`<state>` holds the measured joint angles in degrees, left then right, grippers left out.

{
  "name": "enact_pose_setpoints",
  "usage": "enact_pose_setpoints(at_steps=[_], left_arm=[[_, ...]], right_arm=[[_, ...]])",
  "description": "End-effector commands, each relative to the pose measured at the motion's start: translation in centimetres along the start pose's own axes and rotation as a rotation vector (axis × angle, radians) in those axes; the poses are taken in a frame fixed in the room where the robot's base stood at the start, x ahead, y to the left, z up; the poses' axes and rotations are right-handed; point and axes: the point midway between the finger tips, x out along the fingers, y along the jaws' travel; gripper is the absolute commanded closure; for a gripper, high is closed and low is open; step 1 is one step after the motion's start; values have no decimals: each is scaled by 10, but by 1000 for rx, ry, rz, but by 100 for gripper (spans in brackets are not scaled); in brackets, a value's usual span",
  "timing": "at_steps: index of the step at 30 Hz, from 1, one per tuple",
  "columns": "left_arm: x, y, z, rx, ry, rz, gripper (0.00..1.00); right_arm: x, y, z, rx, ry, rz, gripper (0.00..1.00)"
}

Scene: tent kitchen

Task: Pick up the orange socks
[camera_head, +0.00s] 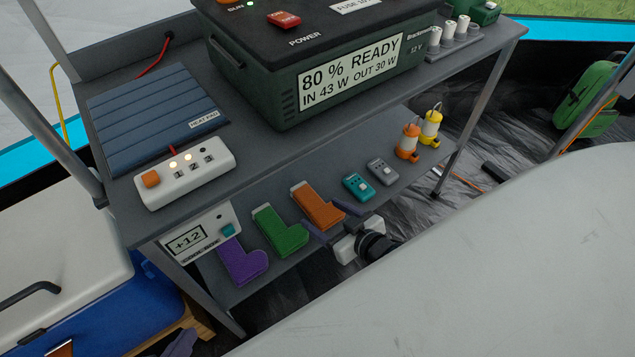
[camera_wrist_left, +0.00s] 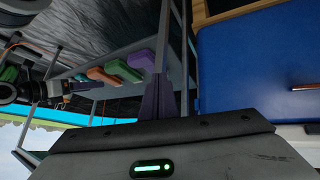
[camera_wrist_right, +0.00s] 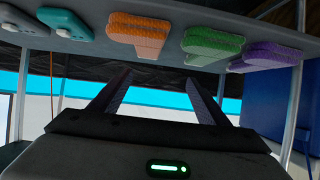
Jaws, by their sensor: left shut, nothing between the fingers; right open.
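The orange socks (camera_head: 318,206) lie on the table's lower shelf, between the green socks (camera_head: 280,231) and a teal device (camera_head: 358,187). They also show in the right wrist view (camera_wrist_right: 140,30) and left wrist view (camera_wrist_left: 101,75). My right gripper (camera_head: 319,212) is open and empty. Its fingers point at the orange socks, which in the right wrist view (camera_wrist_right: 160,75) show beyond the fingertips, slightly left of centre; contact cannot be told. My left gripper (camera_wrist_left: 158,80) is shut and empty, low by the shelf's left end, partly visible in the head view (camera_head: 180,344).
Purple socks (camera_head: 242,262) lie left of the green ones. A grey device (camera_head: 382,171) and two lanterns (camera_head: 408,142) stand to the right. The upper tabletop (camera_head: 270,155) hangs over the shelf and holds a power station (camera_head: 330,75). A blue cooler (camera_head: 120,315) stands left.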

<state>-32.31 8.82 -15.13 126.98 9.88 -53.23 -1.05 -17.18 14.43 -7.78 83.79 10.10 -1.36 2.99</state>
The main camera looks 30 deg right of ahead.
Motion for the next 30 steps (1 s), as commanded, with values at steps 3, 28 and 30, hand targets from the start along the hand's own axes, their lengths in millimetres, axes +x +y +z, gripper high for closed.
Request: enact_pose_setpoints(at_steps=[3,28,30], left_arm=[[23,0,18,11,-7,20,100],[22,29,-8,-27,143,143,100],[19,33,-12,-35,166,159,100]], right_arm=[[30,17,24,1,40,18,30],[126,28,18,4,72,31,30],[135,29,18,3,69,31,30]])
